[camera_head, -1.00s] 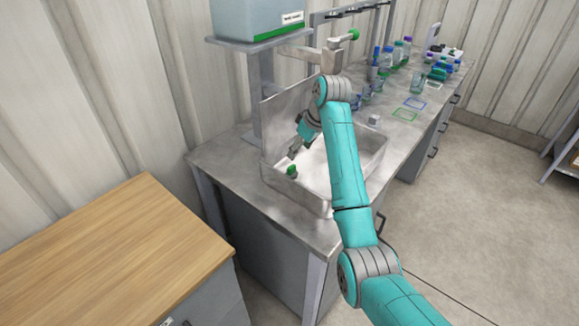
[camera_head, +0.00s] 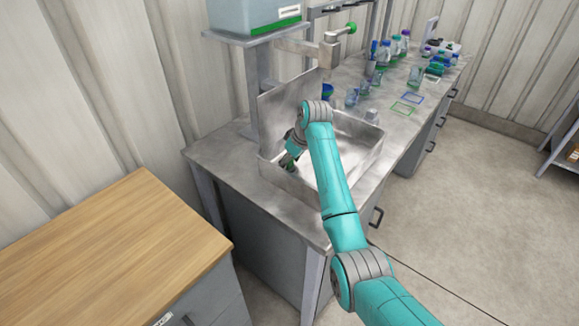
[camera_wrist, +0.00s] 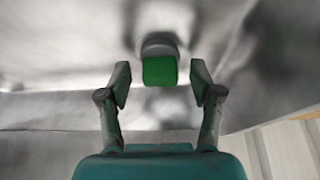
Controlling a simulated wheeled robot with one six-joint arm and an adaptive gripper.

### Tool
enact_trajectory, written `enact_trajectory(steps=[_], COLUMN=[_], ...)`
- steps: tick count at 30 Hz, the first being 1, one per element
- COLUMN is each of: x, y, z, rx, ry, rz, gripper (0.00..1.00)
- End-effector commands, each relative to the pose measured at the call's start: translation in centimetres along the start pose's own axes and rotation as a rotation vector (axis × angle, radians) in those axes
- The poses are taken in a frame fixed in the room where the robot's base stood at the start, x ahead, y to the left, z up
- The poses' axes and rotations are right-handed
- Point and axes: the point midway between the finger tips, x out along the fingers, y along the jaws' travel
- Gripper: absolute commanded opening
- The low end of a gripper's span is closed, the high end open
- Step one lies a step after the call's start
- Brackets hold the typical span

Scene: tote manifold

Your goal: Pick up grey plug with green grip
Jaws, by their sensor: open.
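The grey plug with a green grip (camera_wrist: 159,70) is in the wrist view, at the top centre, with its grey part behind the green block. It stands against the metal of the sink (camera_head: 345,172). My gripper (camera_wrist: 160,82) is open, with one finger on each side of the green grip and a gap to each. The fingertips are about level with the grip, and I cannot tell how deep they reach around it. In the head view my gripper (camera_head: 289,160) is low inside the left part of the sink and mostly hides the plug.
The sink's walls stand close around my gripper. A tap with a green knob (camera_head: 350,28) and a tank on a shelf (camera_head: 255,15) are above. Bottles and glassware (camera_head: 395,45) stand on the bench behind. A wooden-topped cabinet (camera_head: 110,250) is at the front left.

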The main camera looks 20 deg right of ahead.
Motion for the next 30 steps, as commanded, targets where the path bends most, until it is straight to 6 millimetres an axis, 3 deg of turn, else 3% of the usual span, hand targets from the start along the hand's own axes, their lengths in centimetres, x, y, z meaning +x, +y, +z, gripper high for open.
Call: enact_trajectory(steps=[3, 9, 20, 30], x=[0.0, 0.0, -0.3, -5.3], y=[0.0, 0.0, 0.0, 0.0], z=[0.0, 0.0, -0.1, -2.3], rx=[0.0, 0.0, 0.0, -0.001], ry=[0.0, 0.0, 0.0, 0.003], rz=[0.0, 0.0, 0.0, 0.002], gripper=[0.62, 0.12, 0.11, 0.11])
